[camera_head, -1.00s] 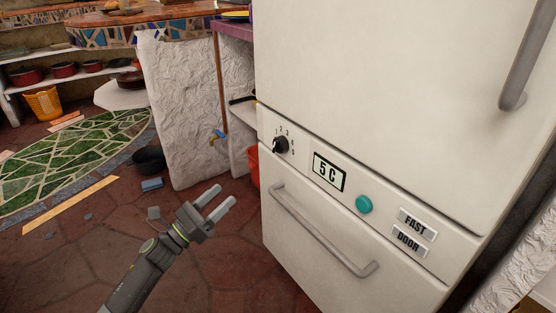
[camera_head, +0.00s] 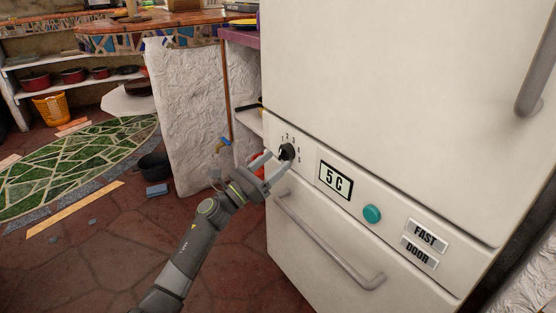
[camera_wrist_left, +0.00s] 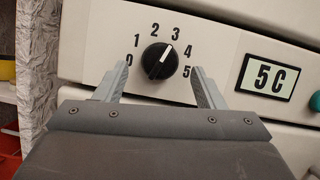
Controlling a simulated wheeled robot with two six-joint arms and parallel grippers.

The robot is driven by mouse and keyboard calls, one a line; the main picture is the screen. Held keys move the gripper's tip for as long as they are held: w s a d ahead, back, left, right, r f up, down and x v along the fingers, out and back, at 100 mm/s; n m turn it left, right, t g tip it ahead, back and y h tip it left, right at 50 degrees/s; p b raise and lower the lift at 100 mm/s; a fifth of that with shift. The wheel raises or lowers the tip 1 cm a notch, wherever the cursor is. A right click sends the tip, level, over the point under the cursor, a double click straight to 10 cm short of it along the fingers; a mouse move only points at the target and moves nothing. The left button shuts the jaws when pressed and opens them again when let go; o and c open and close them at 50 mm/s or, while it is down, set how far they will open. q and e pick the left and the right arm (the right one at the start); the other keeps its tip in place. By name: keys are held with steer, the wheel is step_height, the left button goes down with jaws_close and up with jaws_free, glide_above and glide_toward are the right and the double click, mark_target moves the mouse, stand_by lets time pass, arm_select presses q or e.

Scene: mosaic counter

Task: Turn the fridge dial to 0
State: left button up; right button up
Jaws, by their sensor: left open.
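The black fridge dial (camera_head: 287,152) is on the cream fridge's control strip. In the left wrist view the dial (camera_wrist_left: 160,61) has numbers 0 to 5 around it, and its white mark points up and right, between 3 and 4. My left gripper (camera_head: 273,160) is open at the dial. In the left wrist view its fingers (camera_wrist_left: 154,84) stand on either side of the dial's lower part, with gaps showing. I cannot tell how close the fingertips are to the panel. The display (camera_head: 335,180) reads 5 C. My right gripper is not in view.
Right of the dial are a teal button (camera_head: 372,214) and the FAST (camera_head: 427,235) and DOOR (camera_head: 419,254) labels. A grey drawer handle (camera_head: 328,243) sticks out below. A white rough wall (camera_head: 188,115) stands left of the fridge.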

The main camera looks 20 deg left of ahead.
mark_target(285, 153)
arm_select(q)
steer(key=shift+x, duration=1.1)
steer(key=c, duration=1)
